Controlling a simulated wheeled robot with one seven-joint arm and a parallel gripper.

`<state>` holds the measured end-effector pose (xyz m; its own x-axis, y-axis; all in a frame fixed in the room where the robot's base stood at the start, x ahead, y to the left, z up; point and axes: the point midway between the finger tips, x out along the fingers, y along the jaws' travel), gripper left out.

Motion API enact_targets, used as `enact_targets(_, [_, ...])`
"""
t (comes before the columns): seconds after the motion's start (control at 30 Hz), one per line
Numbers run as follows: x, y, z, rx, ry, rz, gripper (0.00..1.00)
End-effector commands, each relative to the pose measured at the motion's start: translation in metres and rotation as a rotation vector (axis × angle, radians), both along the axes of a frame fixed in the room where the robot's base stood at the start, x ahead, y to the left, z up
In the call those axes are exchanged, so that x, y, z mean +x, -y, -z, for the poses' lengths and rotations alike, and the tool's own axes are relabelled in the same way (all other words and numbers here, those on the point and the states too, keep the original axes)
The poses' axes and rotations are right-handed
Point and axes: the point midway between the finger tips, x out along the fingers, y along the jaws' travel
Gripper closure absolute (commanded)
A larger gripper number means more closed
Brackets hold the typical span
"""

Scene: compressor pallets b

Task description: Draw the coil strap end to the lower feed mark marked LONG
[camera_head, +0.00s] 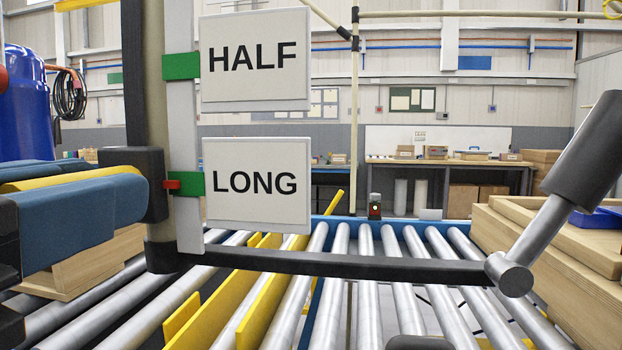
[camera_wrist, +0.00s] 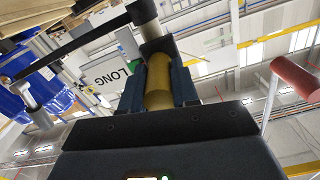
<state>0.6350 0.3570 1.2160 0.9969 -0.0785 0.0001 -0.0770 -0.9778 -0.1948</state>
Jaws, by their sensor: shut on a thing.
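My gripper (camera_head: 122,188) comes in from the left in the head view. Its blue fingers are shut around a yellow cylindrical grip (camera_head: 62,183), also seen in the wrist view (camera_wrist: 158,84). The grip joins a black block (camera_head: 134,172) at the upright post. A dark band (camera_head: 133,70), apparently the strap, runs down to this block. A small red pointer (camera_head: 172,185) on the block's right side is level with the lower green mark (camera_head: 190,184), beside the LONG sign (camera_head: 256,183). The upper green mark (camera_head: 181,66) is beside the HALF sign (camera_head: 254,58).
A dark bar (camera_head: 350,264) runs right from the post's foot to a grey lever (camera_head: 540,230) with a dark handle. Rollers (camera_head: 410,290) and yellow guide rails (camera_head: 225,300) lie below. Wooden pallets (camera_head: 560,240) stand right, a blue tank (camera_head: 27,110) left.

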Motion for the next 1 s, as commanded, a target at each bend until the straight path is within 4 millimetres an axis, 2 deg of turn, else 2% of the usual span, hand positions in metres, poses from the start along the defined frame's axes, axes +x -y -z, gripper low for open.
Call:
enact_targets(0.1, [0.0,0.0,0.0,0.0,-0.001,0.0,1.0])
enact_targets(0.13, [0.0,0.0,0.0,0.0,-0.001,0.0,0.68])
enact_targets(0.37, [0.0,0.0,0.0,0.0,-0.001,0.0,0.46])
enact_targets(0.67, [-0.003,-0.001,0.0,0.0,0.0,-0.001,0.45])
enact_targets(0.77, [-0.014,-0.002,0.0,0.0,0.001,-0.004,0.45])
enact_targets(1.0, [-0.053,-0.005,0.0,0.002,0.001,-0.004,0.45])
